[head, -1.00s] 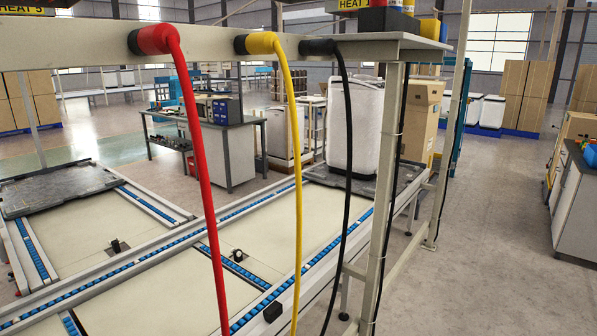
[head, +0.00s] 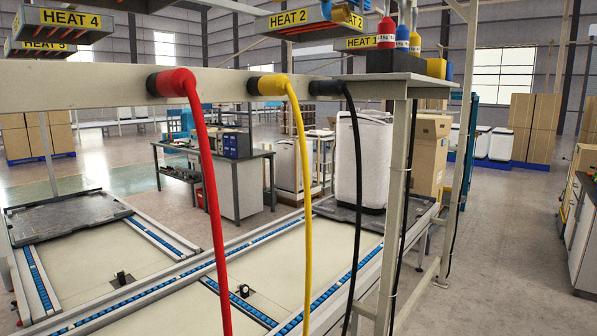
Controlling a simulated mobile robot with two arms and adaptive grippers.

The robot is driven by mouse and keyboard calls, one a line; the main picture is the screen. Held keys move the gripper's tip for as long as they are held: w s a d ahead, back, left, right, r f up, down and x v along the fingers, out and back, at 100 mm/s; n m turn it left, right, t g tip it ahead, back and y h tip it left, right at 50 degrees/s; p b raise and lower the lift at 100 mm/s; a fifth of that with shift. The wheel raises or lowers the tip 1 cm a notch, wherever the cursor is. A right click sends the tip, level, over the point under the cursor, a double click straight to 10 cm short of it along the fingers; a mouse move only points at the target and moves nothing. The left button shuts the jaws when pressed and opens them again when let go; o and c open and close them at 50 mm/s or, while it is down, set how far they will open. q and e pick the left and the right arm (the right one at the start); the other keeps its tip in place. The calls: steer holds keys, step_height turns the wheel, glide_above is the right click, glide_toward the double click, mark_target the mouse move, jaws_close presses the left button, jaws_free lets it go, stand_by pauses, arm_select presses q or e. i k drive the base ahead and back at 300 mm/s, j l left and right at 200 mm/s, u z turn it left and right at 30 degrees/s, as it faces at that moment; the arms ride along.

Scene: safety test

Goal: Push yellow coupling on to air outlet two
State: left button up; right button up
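A yellow coupling (head: 268,85) sits at the face of a beige horizontal rail (head: 110,92), between a red coupling (head: 172,82) and a black one (head: 328,88). A yellow hose (head: 306,190) bends down from it and hangs out of the bottom of the view. The end of the coupling at the rail is dark, and I cannot tell how far on it sits. No outlet number is readable on the rail, and any outlet behind the couplings is hidden. Neither of my grippers shows in the head view.
A red hose (head: 212,220) and a black hose (head: 355,200) hang beside the yellow one. A beige post (head: 394,200) stands right of them, under a shelf (head: 380,79) with bottles. Roller conveyors (head: 150,300) run behind the hoses. Open floor (head: 500,230) lies to the right.

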mark_target(270, 85)
steer(key=i+l+u, duration=0.1)
steer(key=u, duration=0.35)
steer(key=l+u, duration=0.15)
steer(key=u, duration=0.3)
steer(key=i+l+u, duration=0.1)
steer(key=u, duration=0.3)
steer(key=l+u, duration=0.25)
steer(key=u, duration=0.2)
steer(key=l+u, duration=0.15)
steer(key=u, duration=0.3)
steer(key=l+u, duration=0.2)
steer(key=u, duration=0.25)
steer(key=k+l+u, duration=0.3)
steer(key=l, duration=0.55)
steer(key=k+l+u, duration=0.3)
steer(key=k+l, duration=0.25)
steer(key=l, duration=0.2)
steer(key=k+l+u, duration=0.3)
steer(key=k+l, duration=0.55)
steer(key=l, duration=0.15)
